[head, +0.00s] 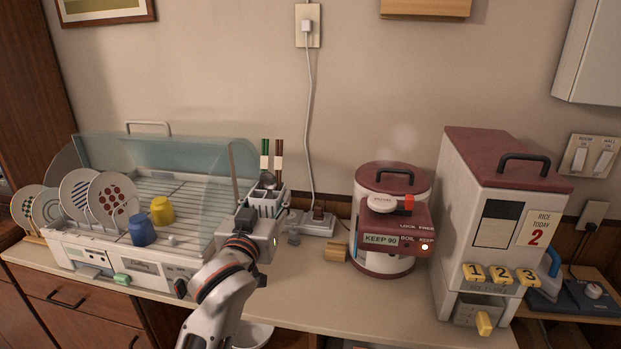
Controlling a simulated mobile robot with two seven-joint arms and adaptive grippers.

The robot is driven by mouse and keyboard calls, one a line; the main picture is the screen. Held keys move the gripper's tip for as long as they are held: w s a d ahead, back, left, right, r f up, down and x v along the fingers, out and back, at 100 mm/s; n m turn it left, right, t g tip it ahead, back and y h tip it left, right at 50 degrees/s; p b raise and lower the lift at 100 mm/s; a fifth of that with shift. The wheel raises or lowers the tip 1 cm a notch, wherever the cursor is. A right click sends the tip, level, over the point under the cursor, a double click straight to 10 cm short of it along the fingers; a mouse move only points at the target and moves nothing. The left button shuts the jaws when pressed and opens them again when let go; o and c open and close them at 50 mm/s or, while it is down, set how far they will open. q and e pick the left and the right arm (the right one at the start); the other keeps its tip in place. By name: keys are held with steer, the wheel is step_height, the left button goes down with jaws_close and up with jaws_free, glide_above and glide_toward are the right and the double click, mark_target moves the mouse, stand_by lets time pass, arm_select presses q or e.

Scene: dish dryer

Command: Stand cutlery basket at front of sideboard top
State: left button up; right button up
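The cutlery basket (266,208) is a small white slotted holder at the right end of the dish dryer (165,268). Green and dark red chopsticks and a spoon stand upright in it. My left gripper (262,230) is just in front of the basket, overlapping its lower part in the picture. Its fingers are mostly hidden, so I cannot tell whether they touch the basket or are open. The sideboard top (330,292) is a pale beige surface, with its front edge running along the bottom. My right gripper is not in view.
The dryer holds plates, a blue cup (142,230) and a yellow cup (162,210). A red-and-white rice cooker (384,262) and a rice dispenser (500,215) stand to the right. A power strip (318,224) lies behind. The front middle strip is clear.

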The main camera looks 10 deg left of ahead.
arm_select(q)
steer(key=s+a+f, duration=0.2)
steer(key=s+f, duration=0.5)
steer(key=s, duration=0.2)
steer(key=s+a+f, duration=0.3)
steer(key=s+f, duration=0.4)
steer(key=s, duration=0.3)
steer(key=shift+s, duration=0.15)
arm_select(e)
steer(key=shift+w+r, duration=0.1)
